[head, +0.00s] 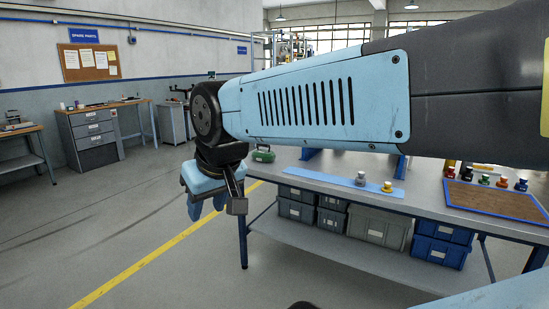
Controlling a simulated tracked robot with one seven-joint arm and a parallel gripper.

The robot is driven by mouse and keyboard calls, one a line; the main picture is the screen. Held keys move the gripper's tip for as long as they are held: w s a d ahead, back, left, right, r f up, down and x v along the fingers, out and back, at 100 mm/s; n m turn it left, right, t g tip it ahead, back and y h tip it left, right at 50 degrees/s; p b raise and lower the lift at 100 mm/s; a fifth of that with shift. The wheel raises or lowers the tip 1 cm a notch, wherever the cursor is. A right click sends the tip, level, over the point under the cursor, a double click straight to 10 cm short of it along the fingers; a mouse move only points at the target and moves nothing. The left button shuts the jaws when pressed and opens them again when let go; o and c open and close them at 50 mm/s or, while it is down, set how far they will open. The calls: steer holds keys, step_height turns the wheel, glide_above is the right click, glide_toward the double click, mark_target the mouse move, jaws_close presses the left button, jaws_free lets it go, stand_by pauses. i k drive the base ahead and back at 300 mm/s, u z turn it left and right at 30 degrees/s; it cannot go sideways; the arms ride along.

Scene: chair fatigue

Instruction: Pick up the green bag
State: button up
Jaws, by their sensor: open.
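The green bag (263,154) is small in the head view. It lies on the grey workbench (300,175), near the bench's left end, just under my arm. Its lower part rests on the bench top, and a dark handle-like shape shows at its top. My gripper (207,208) hangs pointing down, left of the bag and beyond the bench's left edge. My arm covers much of the space above and behind the bench.
A blue strip (335,181) on the bench bears a grey knob-like piece (361,178) and a yellow one (387,187). A brown board (495,200) with several coloured pieces is at right. Grey and blue bins (440,250) fill the lower shelf. The left floor is clear.

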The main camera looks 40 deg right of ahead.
mark_target(264, 156)
steer(key=z, duration=0.15)
steer(key=i, duration=0.15)
steer(key=z, duration=1.65)
steer(key=i, duration=2.2)
steer(key=u, duration=0.15)
